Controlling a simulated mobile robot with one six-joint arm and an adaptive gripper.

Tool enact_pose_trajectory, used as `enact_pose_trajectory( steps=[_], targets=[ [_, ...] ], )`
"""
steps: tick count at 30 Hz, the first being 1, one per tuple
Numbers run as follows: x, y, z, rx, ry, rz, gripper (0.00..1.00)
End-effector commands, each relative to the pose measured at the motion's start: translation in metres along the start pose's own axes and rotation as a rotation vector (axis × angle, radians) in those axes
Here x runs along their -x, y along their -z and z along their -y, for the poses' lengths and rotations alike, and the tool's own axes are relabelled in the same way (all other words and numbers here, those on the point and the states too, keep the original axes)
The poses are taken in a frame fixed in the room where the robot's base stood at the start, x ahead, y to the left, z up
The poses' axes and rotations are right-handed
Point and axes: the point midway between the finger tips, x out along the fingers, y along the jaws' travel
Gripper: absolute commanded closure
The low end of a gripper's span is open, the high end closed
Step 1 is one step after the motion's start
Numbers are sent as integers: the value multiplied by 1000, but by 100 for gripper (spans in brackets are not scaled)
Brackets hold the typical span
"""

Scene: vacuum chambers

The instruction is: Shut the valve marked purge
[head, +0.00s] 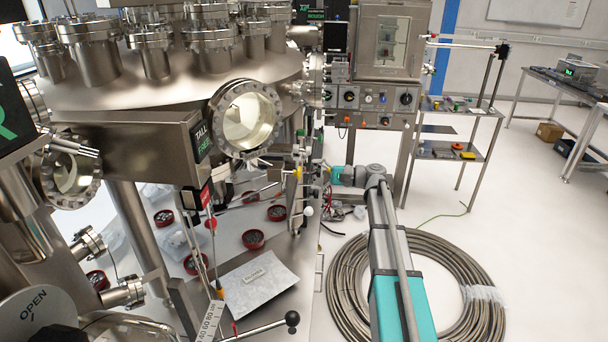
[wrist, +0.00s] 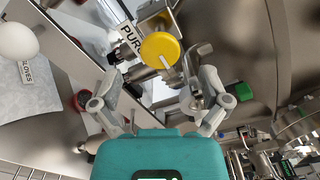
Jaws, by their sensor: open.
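In the wrist view a round yellow knob (wrist: 160,46) with a pale bar near its lower edge sits on a metal valve body. A white label (wrist: 129,38) beside it reads "PURG", its end cut off. My gripper (wrist: 160,92) is open and empty. Its two grey fingers stand either side below the knob, apart from it, with the knob ahead between them. In the head view my gripper (head: 314,178) is at the chamber's side by the metal fittings, small and partly hidden.
A white bag (head: 262,283) lies on the surface below the chamber, near red round parts (head: 253,239). A lever with a black ball (head: 292,318) stands in front. A coiled hose (head: 455,265) lies on the floor. A bent metal handle (wrist: 200,52) is right of the knob.

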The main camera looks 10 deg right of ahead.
Motion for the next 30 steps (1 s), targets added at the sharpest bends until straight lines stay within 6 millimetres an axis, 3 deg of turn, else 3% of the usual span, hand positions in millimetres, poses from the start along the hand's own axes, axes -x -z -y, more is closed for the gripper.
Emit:
enact_pose_trajectory(
  steps=[6, 12, 18, 30],
  targets=[
    [36, 1, 0, 0, 1, -2, 4],
    [60, 1, 0, 0, 0, -1, 4],
    [71, 1, 0, 0, 0, -1, 4],
    [72, 1, 0, 0, 0, 0, 4]
  ],
)
